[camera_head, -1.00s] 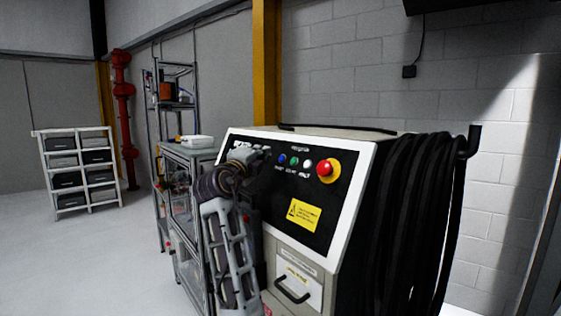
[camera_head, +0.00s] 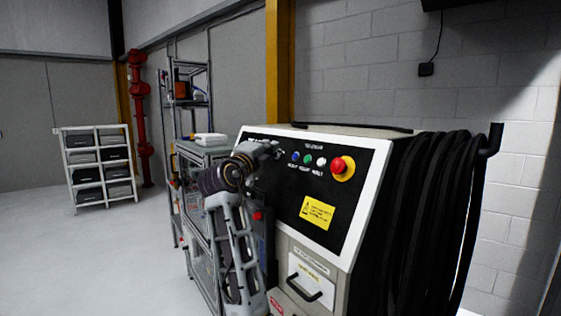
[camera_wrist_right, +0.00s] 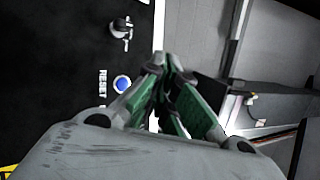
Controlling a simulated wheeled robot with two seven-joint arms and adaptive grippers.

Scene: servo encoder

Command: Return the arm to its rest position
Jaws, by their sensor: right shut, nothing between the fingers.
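My right arm rises from the bottom in the head view, in front of the cabinet. Its right gripper (camera_head: 277,150) is in front of the left part of the black control panel (camera_head: 280,185), left of the blue button (camera_head: 296,156). In the right wrist view the right gripper (camera_wrist_right: 168,62) has its green-padded fingers together with nothing between them. There the panel's blue button (camera_wrist_right: 122,83), labelled RESET, and a key switch (camera_wrist_right: 121,30) show to the left of the fingers. Whether the fingers touch the panel cannot be told. My left gripper is not in view.
The white cabinet carries a red stop button (camera_head: 342,166), a yellow label (camera_head: 317,212), a drawer (camera_head: 308,276) and coiled black cables (camera_head: 425,215) at right. A metal rack (camera_head: 187,110) and a white shelf (camera_head: 99,165) stand left. Floor at left is clear.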

